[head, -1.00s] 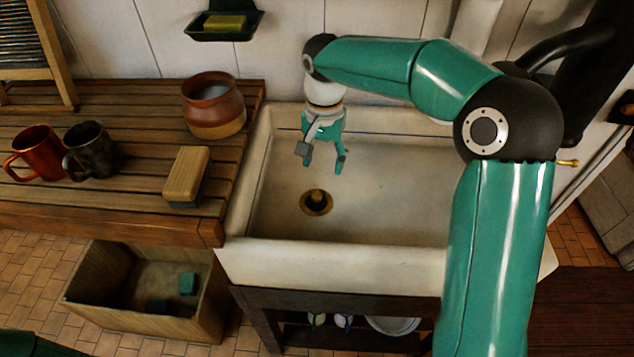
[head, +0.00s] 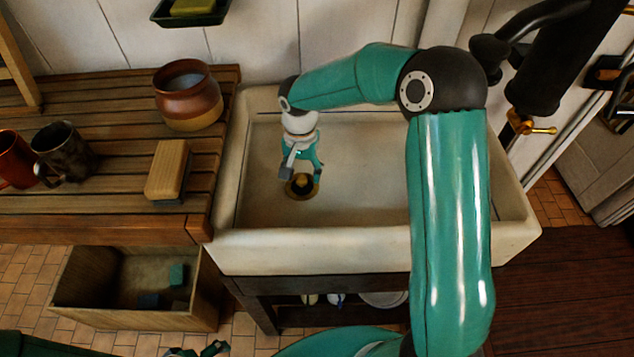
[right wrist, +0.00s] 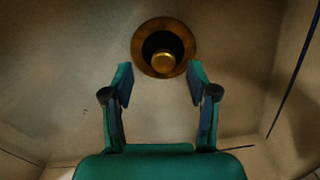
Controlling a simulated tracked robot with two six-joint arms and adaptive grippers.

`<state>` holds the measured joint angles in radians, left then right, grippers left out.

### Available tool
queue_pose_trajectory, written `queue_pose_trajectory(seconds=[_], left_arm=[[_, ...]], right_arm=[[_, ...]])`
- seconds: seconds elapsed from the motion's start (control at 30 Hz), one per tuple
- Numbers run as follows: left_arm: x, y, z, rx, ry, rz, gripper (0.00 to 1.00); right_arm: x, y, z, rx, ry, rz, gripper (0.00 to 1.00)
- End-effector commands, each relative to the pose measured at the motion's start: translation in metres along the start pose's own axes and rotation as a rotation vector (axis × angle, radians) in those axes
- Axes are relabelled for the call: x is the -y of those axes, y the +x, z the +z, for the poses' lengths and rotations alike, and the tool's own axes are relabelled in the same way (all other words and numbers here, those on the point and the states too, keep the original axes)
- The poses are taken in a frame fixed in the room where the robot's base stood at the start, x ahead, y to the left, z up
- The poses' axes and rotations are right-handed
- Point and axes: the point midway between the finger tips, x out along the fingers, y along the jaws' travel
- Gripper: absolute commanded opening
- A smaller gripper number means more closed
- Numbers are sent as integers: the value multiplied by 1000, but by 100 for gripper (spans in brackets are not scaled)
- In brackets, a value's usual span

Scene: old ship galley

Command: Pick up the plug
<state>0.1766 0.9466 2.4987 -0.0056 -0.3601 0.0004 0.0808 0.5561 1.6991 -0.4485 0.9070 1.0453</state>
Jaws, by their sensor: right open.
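The plug (head: 302,181) is a small brass-coloured knob. It sits in the round drain in the floor of the white sink (head: 370,240). In the right wrist view the plug (right wrist: 163,61) shows as a gold disc inside the dark hole of the brass drain ring (right wrist: 140,56). My right gripper (head: 302,173) points down over the drain. In the right wrist view its two fingers (right wrist: 160,72) are apart, with nothing between them, and the plug lies just beyond their tips, roughly centred. A small cropped part at the bottom edge seems to be my left gripper (head: 205,350).
Left of the sink, a slatted wooden counter (head: 110,205) holds a brush (head: 168,168), a brown pot (head: 188,100) and two mugs (head: 62,152). The sink walls surround my right gripper. A black pipe with a brass tap (head: 530,127) stands at the right. The sink floor looks otherwise clear.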

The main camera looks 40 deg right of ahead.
Motion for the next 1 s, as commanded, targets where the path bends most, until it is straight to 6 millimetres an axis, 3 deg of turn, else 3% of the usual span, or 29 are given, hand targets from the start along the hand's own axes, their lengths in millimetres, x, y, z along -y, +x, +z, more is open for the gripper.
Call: queue_pose_trajectory(seconds=[0.4,0.7,1.0], left_arm=[[-6,-16,0,0,0,0,100],[-6,-16,0,0,0,0,100],[-6,-16,0,0,0,0,100]], right_arm=[[-5,47,3,3,-2,3,58],[-4,52,3,0,-4,1,57],[-4,52,3,2,-5,3,7]])
